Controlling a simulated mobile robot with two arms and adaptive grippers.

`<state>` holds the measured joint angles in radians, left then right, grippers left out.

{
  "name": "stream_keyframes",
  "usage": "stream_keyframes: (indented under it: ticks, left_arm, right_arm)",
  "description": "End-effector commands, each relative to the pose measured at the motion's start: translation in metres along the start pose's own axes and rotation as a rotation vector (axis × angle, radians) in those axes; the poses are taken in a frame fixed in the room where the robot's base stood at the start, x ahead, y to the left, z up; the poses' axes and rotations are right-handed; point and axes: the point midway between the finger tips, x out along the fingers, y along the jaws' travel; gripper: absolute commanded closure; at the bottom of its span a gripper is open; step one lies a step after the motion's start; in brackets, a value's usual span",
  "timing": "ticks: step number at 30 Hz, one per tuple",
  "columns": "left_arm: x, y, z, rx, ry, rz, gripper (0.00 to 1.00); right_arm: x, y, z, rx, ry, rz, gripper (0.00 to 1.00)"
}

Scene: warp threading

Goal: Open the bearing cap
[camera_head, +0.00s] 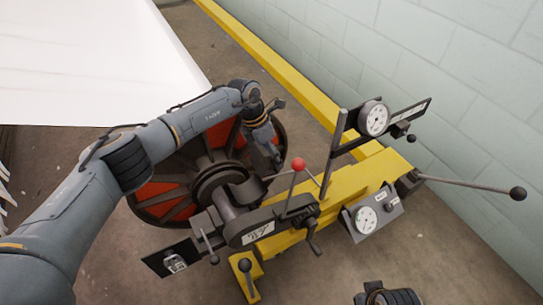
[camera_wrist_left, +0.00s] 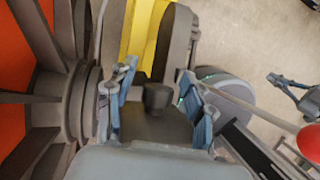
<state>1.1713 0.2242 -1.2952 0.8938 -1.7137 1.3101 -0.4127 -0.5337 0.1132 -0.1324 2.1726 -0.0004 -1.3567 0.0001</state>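My left gripper (camera_head: 272,150) reaches down over the inner side of the red and dark wheel, near the bearing. In the left wrist view my left gripper (camera_wrist_left: 158,108) is open, its two blue-padded fingers spread apart. A dark knob (camera_wrist_left: 157,96) on a grey part, which seems to be the bearing cap, shows between them with a gap on both sides. In the head view the arm and gripper hide much of that spot. My right gripper shows small at the right edge of the left wrist view (camera_wrist_left: 293,92); its finger opening is unclear.
The yellow machine frame (camera_head: 350,184) carries a red-ball lever (camera_head: 298,164), two dials (camera_head: 375,118) (camera_head: 366,220) and a long black-knobbed lever (camera_head: 517,193). The wheel (camera_head: 160,203) lies left of it. A white sheet (camera_head: 90,60) fills the upper left. A block wall stands behind.

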Motion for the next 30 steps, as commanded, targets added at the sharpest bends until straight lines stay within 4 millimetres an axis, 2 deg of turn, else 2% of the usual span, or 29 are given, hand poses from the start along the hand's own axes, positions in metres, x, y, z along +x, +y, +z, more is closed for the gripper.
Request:
stream_keyframes:
  ticks: [7, 11, 24, 30]
  left_arm:
    - [0.002, 0.0, -0.003, -0.001, 0.007, -0.002, 0.47]
    - [-0.008, 0.0, -0.003, -0.001, 0.006, -0.002, 0.47]
    - [-0.095, 0.0, 0.0, 0.001, 0.003, 0.0, 0.47]
    - [-0.116, 0.0, 0.0, 0.0, 0.004, -0.001, 0.47]
  right_arm:
    - [0.0, -0.001, 0.0, -0.001, 0.002, -0.002, 1.0]
    - [0.0, -0.001, 0.0, -0.002, 0.002, -0.001, 1.0]
    - [0.0, 0.0, 0.0, -0.001, 0.001, -0.001, 1.0]
    - [0.0, 0.0, 0.0, -0.001, 0.001, -0.001, 1.0]
